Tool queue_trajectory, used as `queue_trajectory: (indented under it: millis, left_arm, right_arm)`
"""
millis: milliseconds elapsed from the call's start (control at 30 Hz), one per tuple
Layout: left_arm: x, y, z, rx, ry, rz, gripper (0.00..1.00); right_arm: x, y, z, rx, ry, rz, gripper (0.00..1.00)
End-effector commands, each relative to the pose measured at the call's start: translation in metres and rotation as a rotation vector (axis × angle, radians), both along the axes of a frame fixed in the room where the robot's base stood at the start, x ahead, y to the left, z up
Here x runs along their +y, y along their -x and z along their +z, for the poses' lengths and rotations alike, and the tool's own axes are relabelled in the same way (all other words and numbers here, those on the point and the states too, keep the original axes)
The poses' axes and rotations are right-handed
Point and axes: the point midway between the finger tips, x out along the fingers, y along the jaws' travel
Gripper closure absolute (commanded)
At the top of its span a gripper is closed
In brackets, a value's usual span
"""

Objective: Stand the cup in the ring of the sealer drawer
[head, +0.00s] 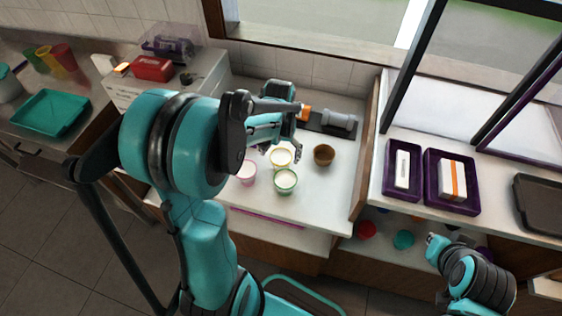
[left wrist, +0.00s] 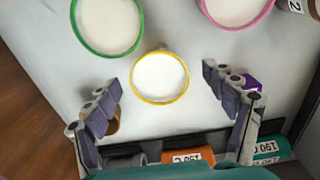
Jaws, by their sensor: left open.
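A yellow-rimmed cup (head: 281,159) with white contents stands on the white counter; it also shows in the left wrist view (left wrist: 160,77). My left gripper (head: 279,151) is open above it. In the left wrist view the fingers of this gripper (left wrist: 161,77) are spread on either side of the cup, with gaps to both. A green-rimmed cup (head: 286,181) and a pink-rimmed cup (head: 245,173) stand close by, both with white contents. I cannot make out a sealer drawer or its ring. My right arm is at the lower right; its fingers are not clear.
A brown cup (head: 324,155) stands right of the cups, partly behind a finger in the wrist view. A dark rack with an orange-labelled cylinder (left wrist: 187,158) lies along the back. Purple trays (head: 452,181) sit on the right counter. A wooden wall (head: 363,150) separates the counters.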

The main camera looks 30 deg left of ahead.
Motion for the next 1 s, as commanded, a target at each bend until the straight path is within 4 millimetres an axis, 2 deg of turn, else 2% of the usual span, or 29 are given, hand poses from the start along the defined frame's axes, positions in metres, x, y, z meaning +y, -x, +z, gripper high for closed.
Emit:
queue_trajectory:
  millis: [300, 567, 800, 933, 967, 1000]
  left_arm:
    - [-0.001, -0.008, -0.045, -0.001, 0.0, 0.0, 0.16]
    - [-0.001, -0.007, -0.049, -0.001, 0.0, 0.0, 0.16]
    - [-0.001, -0.007, -0.049, -0.001, 0.0, 0.0, 0.76]
    - [-0.001, -0.007, -0.049, -0.001, 0.0, 0.0, 0.76]
    - [-0.001, -0.007, -0.049, -0.001, 0.0, 0.0, 0.81]
    - [-0.001, -0.007, -0.049, -0.001, 0.0, 0.0, 0.81]
  right_arm:
    - [0.0, 0.0, -0.02, 0.0, 0.0, 0.0, 1.0]
    - [0.0, 0.0, -0.019, 0.0, 0.0, 0.0, 1.0]
    - [0.0, 0.0, -0.019, 0.0, 0.0, 0.0, 1.0]
    - [0.0, 0.0, -0.02, 0.0, 0.0, 0.0, 1.0]
    - [0.0, 0.0, -0.02, 0.0, 0.0, 0.0, 1.0]
    - [0.0, 0.0, -0.02, 0.0, 0.0, 0.0, 1.0]
